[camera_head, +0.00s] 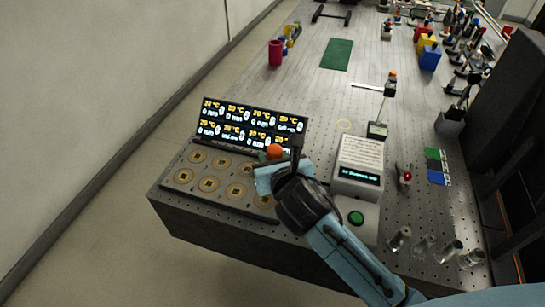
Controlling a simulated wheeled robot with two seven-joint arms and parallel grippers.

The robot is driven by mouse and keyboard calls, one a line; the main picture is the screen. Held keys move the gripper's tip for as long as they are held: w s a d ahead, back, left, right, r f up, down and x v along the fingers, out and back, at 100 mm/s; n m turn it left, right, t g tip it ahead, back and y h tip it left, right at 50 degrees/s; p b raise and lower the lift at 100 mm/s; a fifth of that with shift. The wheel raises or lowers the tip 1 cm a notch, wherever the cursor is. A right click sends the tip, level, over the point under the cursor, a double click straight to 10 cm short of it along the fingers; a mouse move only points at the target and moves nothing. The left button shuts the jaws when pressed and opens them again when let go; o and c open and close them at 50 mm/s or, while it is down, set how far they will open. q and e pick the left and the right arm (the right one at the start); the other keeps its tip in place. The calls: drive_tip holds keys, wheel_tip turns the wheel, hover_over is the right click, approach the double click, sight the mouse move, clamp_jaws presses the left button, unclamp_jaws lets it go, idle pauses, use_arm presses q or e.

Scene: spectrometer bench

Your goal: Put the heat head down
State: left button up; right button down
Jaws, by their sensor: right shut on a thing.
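My right gripper (277,166) reaches in from the lower right over the multi-spot plate (206,184). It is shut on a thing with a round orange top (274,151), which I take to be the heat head. Most of the held thing is hidden by the gripper and wrist, so I cannot tell whether its lower end touches the plate. The plate has rows of ringed round spots; those at its right end are covered by my gripper. My left gripper is not in view.
A slanted display (250,126) with temperature readouts stands behind the plate. A white box with a small screen (358,165) and a green button (355,217) are to the right. Several glass vessels (423,246) stand near the front right. The bench around the green mat (337,54) is mostly clear.

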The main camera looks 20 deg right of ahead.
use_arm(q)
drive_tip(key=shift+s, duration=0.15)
use_arm(e)
drive_tip(key=c, duration=1.5)
unclamp_jaws()
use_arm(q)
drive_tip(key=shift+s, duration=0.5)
use_arm(e)
drive_tip(key=o, duration=0.4)
drive_tip(key=shift+o, duration=0.2)
drive_tip(key=shift+r, duration=0.1)
use_arm(q)
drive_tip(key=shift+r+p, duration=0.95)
drive_tip(key=shift+p, duration=0.05)
use_arm(e)
drive_tip(key=v, duration=1.2)
